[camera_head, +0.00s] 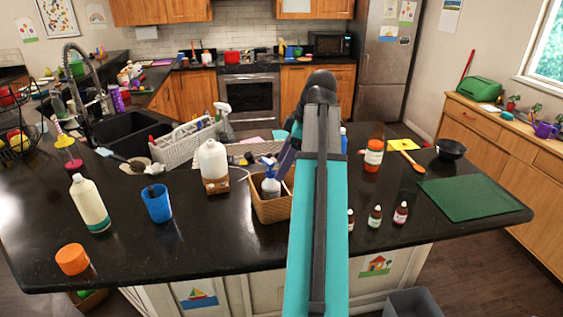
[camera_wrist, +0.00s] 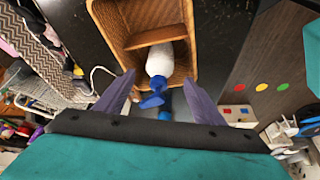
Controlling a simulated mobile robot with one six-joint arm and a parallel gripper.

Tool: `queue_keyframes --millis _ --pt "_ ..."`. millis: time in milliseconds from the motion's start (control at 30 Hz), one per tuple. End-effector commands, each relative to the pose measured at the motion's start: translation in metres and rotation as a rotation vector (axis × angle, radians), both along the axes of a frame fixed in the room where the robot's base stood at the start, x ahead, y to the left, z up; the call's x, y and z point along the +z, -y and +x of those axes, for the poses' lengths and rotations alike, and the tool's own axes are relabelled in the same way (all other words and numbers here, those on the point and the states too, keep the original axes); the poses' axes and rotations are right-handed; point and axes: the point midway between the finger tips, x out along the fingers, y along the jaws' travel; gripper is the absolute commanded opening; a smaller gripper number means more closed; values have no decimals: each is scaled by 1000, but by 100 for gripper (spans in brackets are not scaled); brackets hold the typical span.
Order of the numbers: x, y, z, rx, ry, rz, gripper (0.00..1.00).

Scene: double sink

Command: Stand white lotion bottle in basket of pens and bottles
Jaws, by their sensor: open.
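A white lotion bottle with a blue pump (camera_head: 270,187) is in a brown wicker basket (camera_head: 270,210). In the wrist view the white bottle (camera_wrist: 166,58) shows with its blue pump towards me, in a compartment of the wicker basket (camera_wrist: 188,15). My gripper (camera_wrist: 159,77) is open, its purple fingers apart on either side of the bottle, not visibly touching it. In the head view one finger shows beside the pump and the arm hides the rest.
A large white bottle (camera_head: 213,162) stands left of the wicker basket. A blue cup (camera_head: 157,204) and a cream bottle (camera_head: 90,204) stand further left. Small dropper bottles (camera_head: 375,216) and an orange-and-white jar (camera_head: 373,156) are on the right. The counter's front middle is clear.

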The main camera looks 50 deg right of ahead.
Motion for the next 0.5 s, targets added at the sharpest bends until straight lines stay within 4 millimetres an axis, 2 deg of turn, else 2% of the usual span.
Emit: queue_keyframes --millis 33,200,500 --pt "7 1 -1 0 0 0 63" --pt "16 3 -4 1 0 0 63" --pt "23 6 -7 1 0 0 63"
